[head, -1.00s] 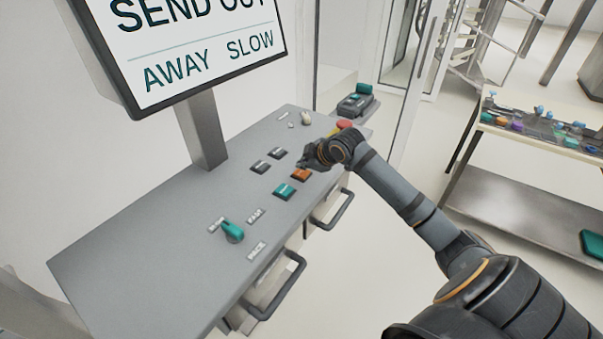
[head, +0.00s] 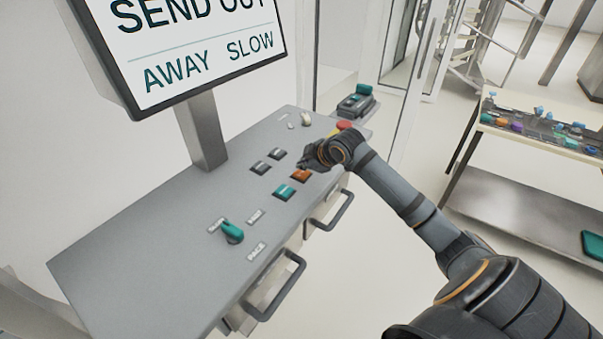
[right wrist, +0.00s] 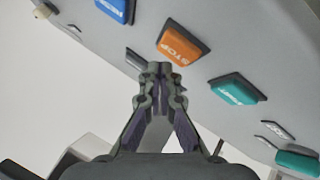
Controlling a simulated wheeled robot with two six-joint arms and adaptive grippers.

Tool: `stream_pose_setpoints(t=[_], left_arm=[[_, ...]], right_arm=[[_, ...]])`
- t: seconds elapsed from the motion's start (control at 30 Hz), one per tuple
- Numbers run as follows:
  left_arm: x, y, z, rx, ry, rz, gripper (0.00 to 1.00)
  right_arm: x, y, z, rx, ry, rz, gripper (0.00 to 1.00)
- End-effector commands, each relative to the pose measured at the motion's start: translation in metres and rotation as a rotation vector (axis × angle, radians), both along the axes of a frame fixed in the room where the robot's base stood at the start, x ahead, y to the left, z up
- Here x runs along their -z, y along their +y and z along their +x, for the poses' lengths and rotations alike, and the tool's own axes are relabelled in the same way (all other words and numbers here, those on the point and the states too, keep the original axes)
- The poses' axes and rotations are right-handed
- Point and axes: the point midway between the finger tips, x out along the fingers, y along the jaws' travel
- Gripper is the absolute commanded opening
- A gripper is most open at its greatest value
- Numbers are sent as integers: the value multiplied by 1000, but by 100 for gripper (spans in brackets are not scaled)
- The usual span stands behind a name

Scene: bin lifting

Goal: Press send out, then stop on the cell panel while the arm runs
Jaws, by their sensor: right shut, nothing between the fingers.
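The grey cell panel (head: 140,240) slopes across the left and middle of the head view. Its orange STOP button (head: 301,174) also shows in the right wrist view (right wrist: 182,45). A teal button (head: 284,192) sits beside it and reads START in the wrist view (right wrist: 237,90). Two dark buttons (head: 259,167) lie further in, their labels too small to read. The screen (head: 200,45) reads SEND OUT, AWAY, SLOW. My right gripper (right wrist: 160,72) is shut and empty, its tips close to STOP; contact cannot be told. My left gripper is out of view.
A teal selector knob (head: 232,232) stands near the panel's front. A red button (head: 344,125) is at its far end, behind my right wrist. Handles (head: 275,287) stick out from the front. A table (head: 550,130) with small coloured items stands at right.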

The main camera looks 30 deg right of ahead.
Motion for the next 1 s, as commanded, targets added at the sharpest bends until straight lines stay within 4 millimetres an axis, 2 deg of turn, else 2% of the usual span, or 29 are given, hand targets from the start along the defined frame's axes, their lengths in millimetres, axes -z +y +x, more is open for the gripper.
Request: stream_pose_setpoints(t=[0.3, 1.0], left_arm=[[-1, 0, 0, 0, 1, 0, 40], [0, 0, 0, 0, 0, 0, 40]], right_arm=[[8, 0, 0, 1, -1, 0, 0], [13, 0, 0, 1, 1, -1, 0]])
